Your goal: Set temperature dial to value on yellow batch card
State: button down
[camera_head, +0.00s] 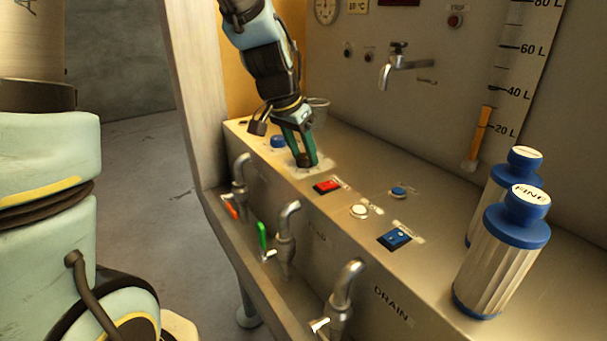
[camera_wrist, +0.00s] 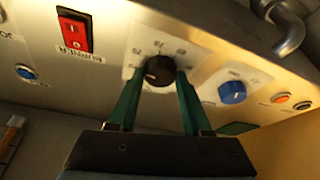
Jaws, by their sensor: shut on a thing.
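The black temperature dial (camera_wrist: 159,70) sits on a white scale plate (camera_wrist: 137,57) in the wrist view. The plate's numbers are too small and upside down to read surely. A pale mark shows on the dial's left side. My gripper (camera_wrist: 158,78) has its two green fingers on either side of the dial, shut on it. In the head view my gripper (camera_head: 303,154) reaches down to the dial (camera_head: 304,162) on the metal console, and the fingers partly hide it.
A red burner switch (camera_wrist: 74,32) and a blue knob (camera_wrist: 232,92) flank the dial. The console also carries a white button (camera_head: 359,211), a blue switch (camera_head: 395,239) and blue-capped canisters (camera_head: 490,262). Taps (camera_head: 286,235) line its front. A metal post (camera_head: 190,90) stands left of the arm.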

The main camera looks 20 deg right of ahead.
jog(key=m+b, duration=0.2)
jog(key=m+g+b, duration=0.1)
jog(key=m+b, duration=0.1)
jog(key=shift+w+f+m+g+h, duration=0.2)
jog(key=shift+m+g+h, duration=0.1)
jog(key=m+g, duration=0.1)
jog(key=m, duration=0.1)
jog(key=m+g, duration=0.1)
jog(key=m, duration=0.2)
jog(key=shift+w+r+m+b, duration=0.1)
jog(key=shift+r+m+b, duration=0.1)
jog(key=shift+m+b, duration=0.1)
jog(key=m+g+y+p, duration=0.1)
jog(key=m, duration=0.2)
jog(key=m+g+y+p, duration=0.1)
jog(key=m+p, duration=0.1)
jog(key=m, duration=0.1)
jog(key=shift+w+d+r, duration=0.1)
jog(key=shift+d+m+g+y+p, duration=0.15)
jog(key=shift+m+y+p, duration=0.25)
jog(key=shift+m+p, duration=0.6)
jog(key=shift+a+m+g+y+p, duration=0.1)
jog(key=shift+m+g+y+p, duration=0.3)
jog(key=shift+m, duration=1)
jog(key=shift+c, duration=1.7)
grip_release()
